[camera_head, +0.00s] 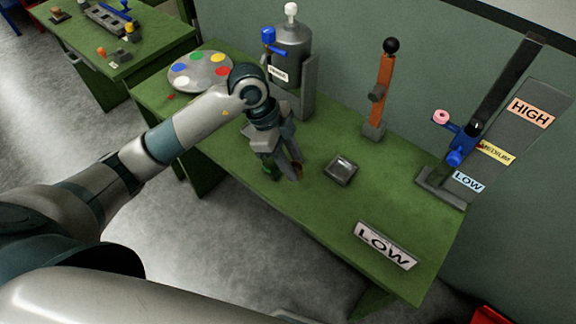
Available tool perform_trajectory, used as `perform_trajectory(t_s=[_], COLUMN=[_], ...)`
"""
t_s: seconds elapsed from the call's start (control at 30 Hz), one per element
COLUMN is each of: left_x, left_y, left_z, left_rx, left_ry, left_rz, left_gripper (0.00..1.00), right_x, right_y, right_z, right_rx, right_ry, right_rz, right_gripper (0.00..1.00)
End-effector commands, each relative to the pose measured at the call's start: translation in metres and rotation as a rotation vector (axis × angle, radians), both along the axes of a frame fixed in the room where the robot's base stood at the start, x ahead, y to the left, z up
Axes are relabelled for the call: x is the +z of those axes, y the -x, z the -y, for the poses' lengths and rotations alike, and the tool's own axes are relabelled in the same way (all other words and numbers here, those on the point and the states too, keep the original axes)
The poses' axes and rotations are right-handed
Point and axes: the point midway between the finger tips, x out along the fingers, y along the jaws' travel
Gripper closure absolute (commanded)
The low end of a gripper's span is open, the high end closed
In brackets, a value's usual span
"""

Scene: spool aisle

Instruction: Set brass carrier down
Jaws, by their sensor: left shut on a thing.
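My left gripper (284,172) points down at the green table (315,215), near its front edge. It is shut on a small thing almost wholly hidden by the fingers. Only a brownish, brass-like bit (298,172) shows at the right finger, so I take it for the brass carrier. I cannot tell whether it touches the table. A dark green part shows at the left finger. A small square grey tray (341,170) lies to the right of the gripper, apart from it. My right gripper is not in view.
Behind stand a grey canister (291,45) and an orange post with a black knob (384,80). A palette with coloured discs (201,71) lies back left. At right are a slanted lever scale (500,90) and a LOW sign (385,246). The table between tray and sign is clear.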

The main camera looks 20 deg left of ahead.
Motion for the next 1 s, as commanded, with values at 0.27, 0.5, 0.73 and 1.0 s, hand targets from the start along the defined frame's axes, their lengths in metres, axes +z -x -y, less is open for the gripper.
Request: perform_trajectory(t_s=[0.27, 0.5, 0.73, 1.0], left_x=[-0.010, -0.010, -0.027, -0.049], left_y=[-0.006, -0.006, -0.005, -0.006], left_z=[-0.015, -0.014, -0.014, -0.015], left_rx=[-0.001, -0.001, 0.001, 0.000], left_ry=[0.001, 0.001, 0.000, 0.000], left_rz=[0.001, 0.001, -0.004, 0.001], left_gripper=[0.94, 0.94, 0.94, 0.94], right_x=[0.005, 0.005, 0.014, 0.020], right_y=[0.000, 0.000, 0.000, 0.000], right_z=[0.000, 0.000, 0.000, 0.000], right_rx=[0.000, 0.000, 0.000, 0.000], right_ry=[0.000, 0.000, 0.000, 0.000], right_rz=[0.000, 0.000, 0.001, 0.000], right_gripper=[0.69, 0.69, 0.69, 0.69])
